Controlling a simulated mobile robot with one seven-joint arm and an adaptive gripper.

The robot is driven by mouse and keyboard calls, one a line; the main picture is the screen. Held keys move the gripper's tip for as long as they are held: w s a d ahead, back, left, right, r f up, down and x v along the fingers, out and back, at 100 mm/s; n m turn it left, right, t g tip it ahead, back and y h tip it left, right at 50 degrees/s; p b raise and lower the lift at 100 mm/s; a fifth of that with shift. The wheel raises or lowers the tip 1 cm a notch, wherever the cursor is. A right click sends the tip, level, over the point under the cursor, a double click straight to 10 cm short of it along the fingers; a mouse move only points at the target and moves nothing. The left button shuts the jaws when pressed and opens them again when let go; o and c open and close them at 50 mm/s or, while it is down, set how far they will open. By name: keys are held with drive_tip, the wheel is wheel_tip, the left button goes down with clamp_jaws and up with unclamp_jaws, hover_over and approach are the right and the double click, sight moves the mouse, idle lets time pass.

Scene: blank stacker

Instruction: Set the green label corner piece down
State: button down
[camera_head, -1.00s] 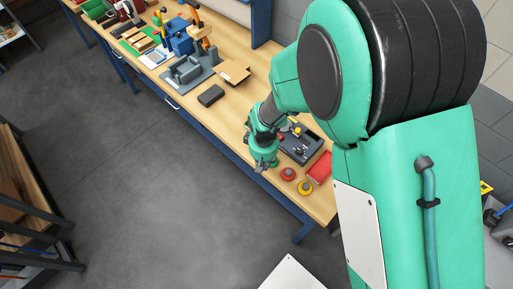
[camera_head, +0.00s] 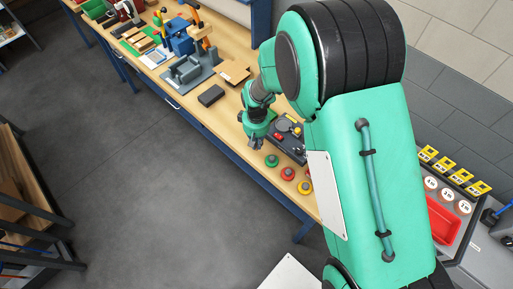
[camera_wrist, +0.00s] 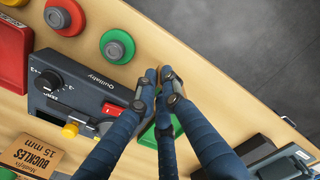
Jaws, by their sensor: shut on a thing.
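A small tan bit of the corner piece (camera_wrist: 152,74) shows at the fingertips; the rest is hidden by the fingers, and no label can be made out. A green flat surface (camera_wrist: 147,134) shows behind and between the fingers, mostly covered. In the head view my gripper (camera_head: 256,143) is low over the front edge of the bench (camera_head: 228,128), and the held piece is too small to see.
A dark grey device (camera_wrist: 85,95) with a knob, red switch and yellow button stands left of the fingers. Green (camera_wrist: 117,47) and red (camera_wrist: 65,17) round buttons and a red tray (camera_wrist: 12,55) are near. A cardboard buckles box (camera_wrist: 35,155) is lower left. A black block (camera_head: 211,95) lies farther along.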

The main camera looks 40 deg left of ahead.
drive_tip(key=shift+f, duration=0.1)
drive_tip(key=shift+f, duration=1.65)
drive_tip(key=shift+f, duration=0.15)
drive_tip(key=c, duration=1.9)
unclamp_jaws()
wheel_tip(320, 180, up, 12)
drive_tip(key=shift+r, duration=0.2)
